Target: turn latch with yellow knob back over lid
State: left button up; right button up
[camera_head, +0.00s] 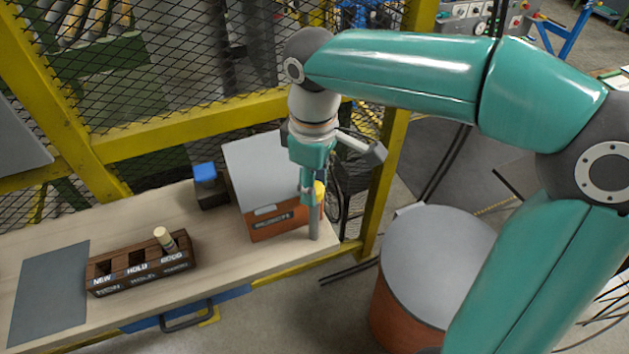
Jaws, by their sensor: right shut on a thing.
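The yellow knob (319,187) is at the right end of an orange-brown box (285,224) with a label on its front. My right gripper (312,198) reaches down from above and is shut on the yellow knob, partly covering it. A grey upright post (314,227) shows directly below the knob at the box's right front corner. The latch arm itself is hidden or too small to make out. The pale grey lid (258,168) is a flat panel above the box; I cannot tell whether it lies fully down. My left gripper is not in view.
A dark wooden rack (140,268) with labelled slots holds one pale peg (164,238). A blue block on a dark base (205,178) stands left of the box. A grey mat (48,292) lies at left. A grey-topped drum (436,255) stands right of the bench; yellow-framed mesh fencing runs behind.

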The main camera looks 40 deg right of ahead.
jog(key=shift+r, duration=0.1)
jog(key=o, duration=1.2)
jog(key=shift+c, duration=0.2)
notch_tip(320, 180, up, 12)
